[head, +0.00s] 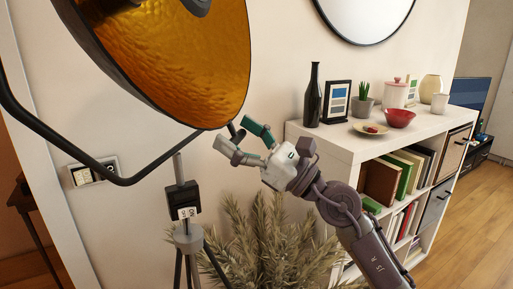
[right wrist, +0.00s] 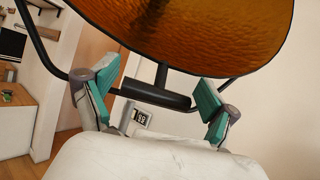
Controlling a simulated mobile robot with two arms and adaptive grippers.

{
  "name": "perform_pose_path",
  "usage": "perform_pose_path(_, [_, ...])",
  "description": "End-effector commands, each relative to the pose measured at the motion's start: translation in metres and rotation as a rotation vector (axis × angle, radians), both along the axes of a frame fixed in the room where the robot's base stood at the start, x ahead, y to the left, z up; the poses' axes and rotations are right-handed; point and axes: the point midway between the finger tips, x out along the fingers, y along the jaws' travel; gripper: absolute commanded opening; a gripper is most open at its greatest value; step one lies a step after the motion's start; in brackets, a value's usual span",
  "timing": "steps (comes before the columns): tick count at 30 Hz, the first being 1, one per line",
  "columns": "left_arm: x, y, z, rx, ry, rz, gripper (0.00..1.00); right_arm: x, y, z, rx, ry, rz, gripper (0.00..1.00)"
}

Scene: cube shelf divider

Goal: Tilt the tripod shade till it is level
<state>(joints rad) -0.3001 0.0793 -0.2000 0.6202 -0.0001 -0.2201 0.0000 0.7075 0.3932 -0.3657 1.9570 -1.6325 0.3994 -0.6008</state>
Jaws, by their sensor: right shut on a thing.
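The tripod shade (head: 190,65) is a large dark dome with a hammered gold inside, at the upper left of the head view. It sits tilted, in a black curved yoke (head: 85,160) above the tripod stand (head: 183,205). In the right wrist view the gold inside (right wrist: 200,30) fills the top. A short black handle (right wrist: 155,92) hangs under its rim. In the head view the fingers partly hide the handle. My left gripper is not in view.
A bushy plant (head: 265,235) stands below my right gripper. A white cube shelf (head: 340,145) on the right bears a black bottle (head: 313,98), a red bowl (head: 398,118) and other items. A wall switch (head: 93,171) is behind the yoke. Open floor (head: 465,230) lies at far right.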

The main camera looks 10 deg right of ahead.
Motion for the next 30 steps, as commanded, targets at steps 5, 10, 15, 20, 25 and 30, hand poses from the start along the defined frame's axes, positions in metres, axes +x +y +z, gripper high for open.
perform_pose_path(5, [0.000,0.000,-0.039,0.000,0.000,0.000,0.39,0.008,0.021,-0.020,0.075,-0.025,0.012,0.24])
perform_pose_path(10, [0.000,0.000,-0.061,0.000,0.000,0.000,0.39,0.014,0.035,-0.024,0.128,-0.049,0.012,0.24])
perform_pose_path(15, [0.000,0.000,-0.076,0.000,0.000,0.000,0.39,0.019,0.045,-0.026,0.163,-0.067,0.010,0.24])
perform_pose_path(20, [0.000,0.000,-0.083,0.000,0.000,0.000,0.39,0.022,0.050,-0.026,0.182,-0.075,0.011,0.24])
perform_pose_path(25, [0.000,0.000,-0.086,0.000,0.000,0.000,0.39,0.023,0.052,-0.025,0.190,-0.080,0.010,0.24])
perform_pose_path(30, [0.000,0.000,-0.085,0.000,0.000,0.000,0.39,0.023,0.052,-0.024,0.191,-0.081,0.010,0.24])
